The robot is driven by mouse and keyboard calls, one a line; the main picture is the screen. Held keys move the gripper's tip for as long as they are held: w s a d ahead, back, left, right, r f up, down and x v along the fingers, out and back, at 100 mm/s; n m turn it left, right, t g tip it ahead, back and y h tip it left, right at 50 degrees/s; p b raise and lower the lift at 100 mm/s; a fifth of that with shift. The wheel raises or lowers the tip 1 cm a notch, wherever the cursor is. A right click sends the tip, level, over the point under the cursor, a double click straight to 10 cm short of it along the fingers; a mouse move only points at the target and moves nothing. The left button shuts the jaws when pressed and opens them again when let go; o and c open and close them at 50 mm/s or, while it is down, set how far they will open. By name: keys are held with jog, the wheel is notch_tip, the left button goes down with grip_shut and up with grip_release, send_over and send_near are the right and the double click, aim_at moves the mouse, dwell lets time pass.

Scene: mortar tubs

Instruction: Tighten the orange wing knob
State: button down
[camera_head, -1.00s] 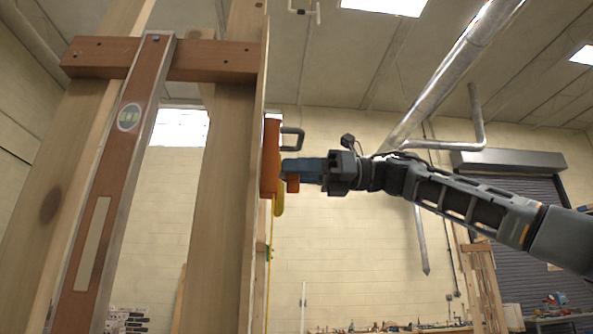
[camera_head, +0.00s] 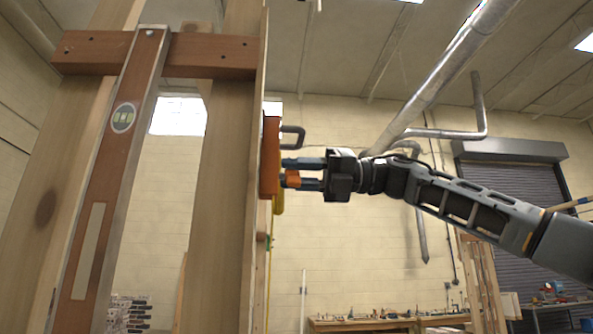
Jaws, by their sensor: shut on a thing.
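The orange wing knob (camera_head: 292,179) sticks out from the right side of an orange block (camera_head: 270,158) fixed to the edge of an upright timber. My gripper (camera_head: 300,174) reaches in from the right. Its two blue-grey fingers lie one above and one below the knob, and they are shut on it. Part of the knob is hidden between the fingers. A dark bracket-like handle (camera_head: 293,131) juts from the block above the fingers. A yellow part (camera_head: 279,203) hangs below the block.
Timber posts (camera_head: 222,190) fill the left, with a long wood-faced level (camera_head: 108,165) leaning against a brown crosspiece (camera_head: 208,57). Metal ducting (camera_head: 452,72) crosses the upper right behind my arm. A low workbench (camera_head: 372,322) stands far back. The air below my gripper is clear.

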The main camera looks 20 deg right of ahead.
jog(key=m, duration=0.4)
jog(key=shift+w+d+f+m, duration=0.1)
jog(key=shift+w+f+m, duration=0.05)
jog(key=shift+m, duration=0.15)
jog(key=shift+f+m, duration=0.15)
jog(key=shift+m, duration=1)
jog(key=shift+f+m, duration=0.1)
jog(key=shift+m, duration=1.05)
jog(key=c, duration=0.9)
grip_release()
jog(key=shift+d, duration=0.1)
jog(key=b+v, duration=0.1)
jog(key=v, duration=0.6)
jog(key=shift+d+b, duration=0.25)
jog(key=shift+b, duration=0.15)
